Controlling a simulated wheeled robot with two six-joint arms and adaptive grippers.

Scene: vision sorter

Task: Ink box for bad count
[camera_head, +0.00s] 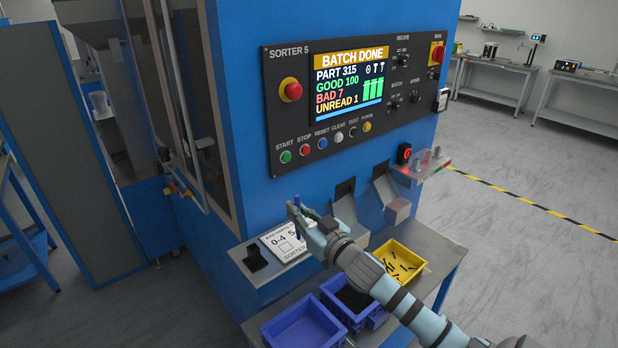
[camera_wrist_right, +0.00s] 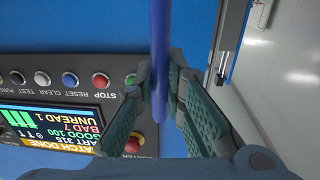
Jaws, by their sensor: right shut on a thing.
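My right gripper (camera_head: 297,213) is shut on a blue pen (camera_head: 297,201), held upright above the printed card (camera_head: 285,243). In the right wrist view the pen (camera_wrist_right: 160,45) stands between the two green finger pads (camera_wrist_right: 160,92). The card lies on the ledge in front of the machine and shows "0-4 5", an empty-looking square and "SORTER"; my gripper and wrist hide its right part. The screen (camera_head: 347,82) reads BATCH DONE, PART 315, GOOD 100, BAD 7, UNREAD 1. It also shows upside down in the right wrist view (camera_wrist_right: 50,125). My left gripper is not in view.
A black holder (camera_head: 254,258) sits left of the card. A clear shelf (camera_head: 420,170) juts from the machine at right.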

